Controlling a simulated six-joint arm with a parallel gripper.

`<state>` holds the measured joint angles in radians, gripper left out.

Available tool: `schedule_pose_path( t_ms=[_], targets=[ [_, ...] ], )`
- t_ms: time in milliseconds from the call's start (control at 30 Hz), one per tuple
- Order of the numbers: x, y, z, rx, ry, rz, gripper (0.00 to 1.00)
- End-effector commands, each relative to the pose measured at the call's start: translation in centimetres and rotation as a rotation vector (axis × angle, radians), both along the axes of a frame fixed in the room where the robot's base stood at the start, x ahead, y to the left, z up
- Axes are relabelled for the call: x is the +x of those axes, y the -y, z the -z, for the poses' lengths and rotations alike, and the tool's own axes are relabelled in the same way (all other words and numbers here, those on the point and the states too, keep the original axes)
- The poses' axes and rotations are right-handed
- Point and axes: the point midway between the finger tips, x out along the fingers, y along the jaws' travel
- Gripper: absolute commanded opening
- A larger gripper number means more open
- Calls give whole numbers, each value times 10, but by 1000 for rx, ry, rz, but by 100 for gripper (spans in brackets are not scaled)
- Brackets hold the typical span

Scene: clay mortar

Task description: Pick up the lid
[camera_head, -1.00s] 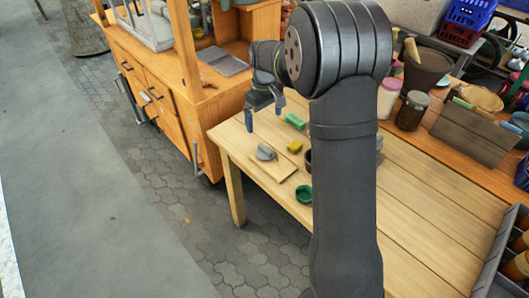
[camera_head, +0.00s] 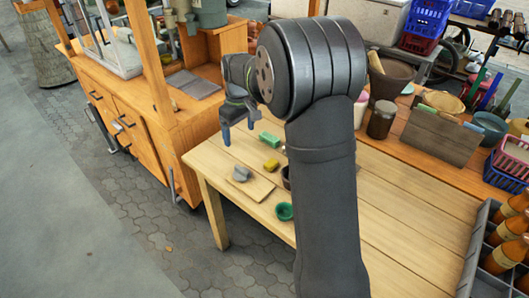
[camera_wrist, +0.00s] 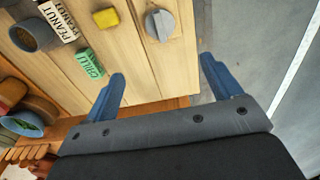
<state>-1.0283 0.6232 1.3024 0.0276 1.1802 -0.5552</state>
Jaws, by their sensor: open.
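A round, shallow green piece (camera_head: 284,211) lies on the light wooden table in the head view; it looks like a lid, but I cannot be sure. The green round piece is not clear in the wrist view.
A yellow block (camera_head: 271,166) and a green chili box (camera_head: 270,140) lie near the grey lump. A peanut box (camera_wrist: 60,20) and a blue-grey cup (camera_wrist: 30,33) show in the wrist view. A bottle crate (camera_head: 480,262) stands at the right. The front tabletop is bare.

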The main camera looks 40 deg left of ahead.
Motion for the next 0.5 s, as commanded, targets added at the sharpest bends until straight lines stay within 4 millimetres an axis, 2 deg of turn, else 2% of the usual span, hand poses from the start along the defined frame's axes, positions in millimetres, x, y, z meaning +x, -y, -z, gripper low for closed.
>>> schedule_pose_path(
  t_ms=[100, 267, 500],
  targets=[
    [5, 10, 4, 59, 1, 5, 83],
    [6, 10, 19, 76, 1, 2, 83],
    [5, 4, 71, 74, 1, 2, 83]
  ],
)
